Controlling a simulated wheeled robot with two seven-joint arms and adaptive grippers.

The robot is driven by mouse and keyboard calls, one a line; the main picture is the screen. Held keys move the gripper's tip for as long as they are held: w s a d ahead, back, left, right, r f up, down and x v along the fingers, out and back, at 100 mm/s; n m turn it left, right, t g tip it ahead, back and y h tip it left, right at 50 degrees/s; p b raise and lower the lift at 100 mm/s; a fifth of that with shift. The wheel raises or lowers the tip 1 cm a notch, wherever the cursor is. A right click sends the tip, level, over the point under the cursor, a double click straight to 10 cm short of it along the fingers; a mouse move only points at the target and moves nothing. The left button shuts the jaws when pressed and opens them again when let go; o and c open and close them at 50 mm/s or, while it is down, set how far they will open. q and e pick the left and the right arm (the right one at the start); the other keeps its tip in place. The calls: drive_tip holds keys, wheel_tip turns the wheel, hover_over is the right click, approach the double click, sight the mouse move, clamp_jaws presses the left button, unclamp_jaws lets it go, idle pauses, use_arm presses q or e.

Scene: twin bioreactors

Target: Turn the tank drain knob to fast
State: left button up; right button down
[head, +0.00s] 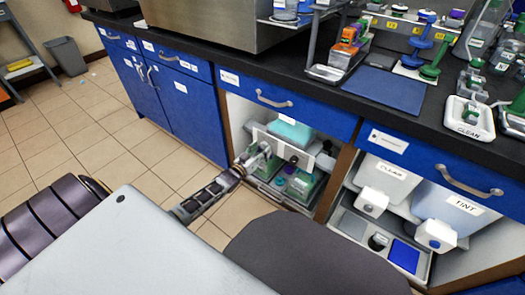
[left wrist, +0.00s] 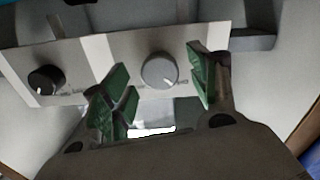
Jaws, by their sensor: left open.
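A white panel (head: 318,161) with knobs sits in the open cabinet bay below the counter, in front of a tank with teal contents (head: 291,129). In the left wrist view the panel (left wrist: 205,42) carries a light grey round knob (left wrist: 159,70) and a black knob (left wrist: 45,79). The lettering is too blurred to read, so I cannot tell which is the drain knob. My left gripper (head: 266,150) is at the panel; in the left wrist view its green fingertips (left wrist: 160,73) are apart, one on each side of the grey knob. I see no clear contact. My right gripper is not in view.
Green-lidded containers (head: 300,185) sit low in the same bay. A wooden divider (head: 335,185) separates it from a bay with white containers (head: 390,178). A blue drawer front (head: 285,103) with a handle lies above. Tiled floor (head: 130,150) is open to the left.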

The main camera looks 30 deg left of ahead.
use_arm(q)
drive_tip(key=shift+w+d, duration=0.1)
drive_tip(key=shift+w, duration=0.6)
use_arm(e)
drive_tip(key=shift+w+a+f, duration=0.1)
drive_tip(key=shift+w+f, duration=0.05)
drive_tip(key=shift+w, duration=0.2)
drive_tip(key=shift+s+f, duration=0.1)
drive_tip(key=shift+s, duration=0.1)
use_arm(q)
drive_tip(key=c, duration=1)
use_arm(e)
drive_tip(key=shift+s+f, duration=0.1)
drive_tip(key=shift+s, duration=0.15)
